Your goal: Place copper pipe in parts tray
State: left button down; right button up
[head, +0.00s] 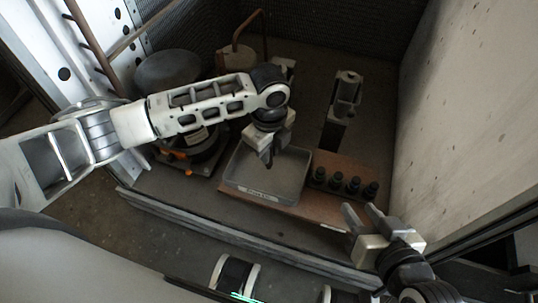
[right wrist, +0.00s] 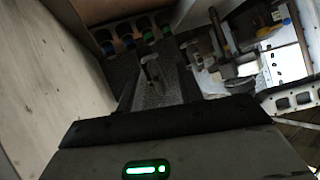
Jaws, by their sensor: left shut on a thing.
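My left gripper (head: 267,157) reaches over the grey parts tray (head: 238,187) and points down into it. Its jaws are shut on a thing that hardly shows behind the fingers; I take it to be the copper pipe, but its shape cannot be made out. Whether it touches the tray floor, I cannot tell. The tray has a white label on its front wall and looks otherwise empty. My right gripper (head: 362,217) is open and empty at the lower right, its fingers apart. They also show in the right wrist view (right wrist: 170,63).
The tray sits on a brown board beside a holder with several dark round pieces (head: 345,184). A grey upright fixture (head: 346,95) stands behind. A canister with a bent copper line (head: 263,28) is at the back. A pale wall (head: 465,110) bounds the right side.

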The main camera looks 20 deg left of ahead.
pick_arm(q)
jog(key=shift+f, duration=0.75)
pick_arm(e)
jog(key=shift+a+r+t, duration=0.1)
jog(key=shift+r+t, duration=0.2)
jog(key=shift+r, duration=0.3)
pick_arm(q)
jog(key=c, duration=1.4)
grip_release()
jog(key=shift+f, duration=0.15)
jog(key=shift+o, duration=0.2)
pick_arm(e)
jog(key=shift+f, duration=0.25)
